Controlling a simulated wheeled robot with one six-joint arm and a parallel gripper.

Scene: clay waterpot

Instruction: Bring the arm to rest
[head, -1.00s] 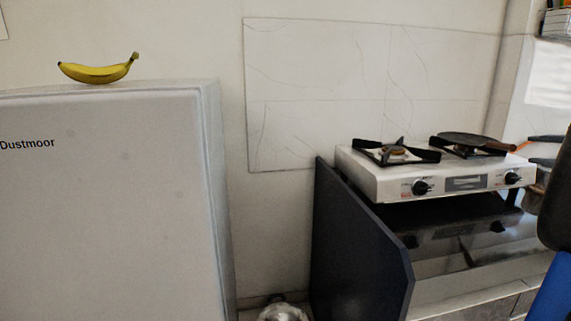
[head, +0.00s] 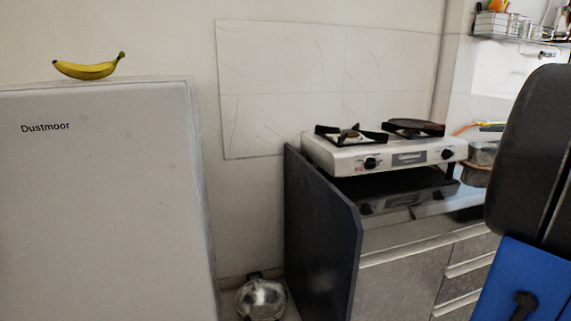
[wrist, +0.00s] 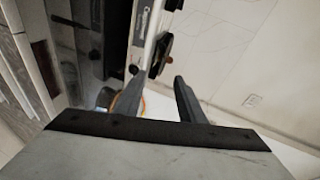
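My gripper (wrist: 158,77) shows in the wrist view with its two dark fingers apart and nothing held between them. Past the fingers the wrist view shows the stove front and the wall, tilted on their side. In the head view my black and blue arm links (head: 533,165) fill the right edge. The gripper itself is outside the head view.
A white fridge (head: 95,200) with a banana (head: 88,68) on top stands at left. A gas stove (head: 385,155) sits on the dark counter (head: 325,225) at centre right. A shiny metal pot (head: 261,299) is low between them. A wire rack (head: 505,24) hangs upper right.

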